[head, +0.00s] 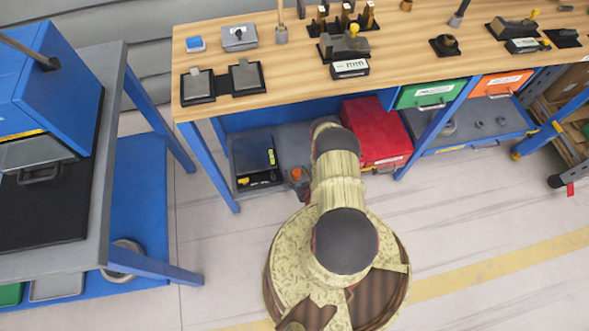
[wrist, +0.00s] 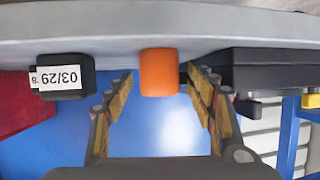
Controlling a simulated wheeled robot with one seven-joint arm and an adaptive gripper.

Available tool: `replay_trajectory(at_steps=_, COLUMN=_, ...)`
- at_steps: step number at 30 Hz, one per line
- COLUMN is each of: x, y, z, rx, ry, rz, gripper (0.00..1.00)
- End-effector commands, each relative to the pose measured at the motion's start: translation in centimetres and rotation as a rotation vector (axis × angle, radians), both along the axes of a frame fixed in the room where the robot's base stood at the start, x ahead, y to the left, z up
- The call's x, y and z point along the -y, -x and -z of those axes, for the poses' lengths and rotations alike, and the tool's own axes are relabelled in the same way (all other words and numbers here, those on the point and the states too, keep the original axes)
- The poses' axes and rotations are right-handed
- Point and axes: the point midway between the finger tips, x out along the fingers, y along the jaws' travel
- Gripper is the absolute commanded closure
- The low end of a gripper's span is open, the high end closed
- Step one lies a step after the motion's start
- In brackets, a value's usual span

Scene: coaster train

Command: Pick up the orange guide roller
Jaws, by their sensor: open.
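The orange guide roller (wrist: 158,72) stands at the middle of the wrist view, on the grey shelf surface along the top of that upside-down view. My gripper (wrist: 160,80) is open, one finger on each side of the roller, with visible gaps to both. In the head view a small orange part of the roller (head: 296,174) shows on the workbench's lower shelf, just left of my arm. My arm hides most of the gripper in that view.
In the wrist view a black block (wrist: 66,77) with a "03/29" label sits left of the roller, and a black bin (wrist: 265,80) is close on the right. In the head view a red toolbox (head: 377,133) stands right of my arm. The wooden benchtop (head: 290,75) overhangs the shelf.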

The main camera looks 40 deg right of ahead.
Motion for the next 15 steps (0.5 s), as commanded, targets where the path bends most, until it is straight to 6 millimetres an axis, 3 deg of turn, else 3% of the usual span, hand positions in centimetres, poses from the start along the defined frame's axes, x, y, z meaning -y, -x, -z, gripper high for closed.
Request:
replay_trajectory(at_steps=7, x=0.01, y=0.01, z=0.0, rx=0.0, ry=0.0, rz=0.0, gripper=0.45)
replay_trajectory(at_steps=15, x=0.02, y=-0.01, z=-0.01, rx=0.001, ry=0.0, rz=0.0, gripper=0.6)
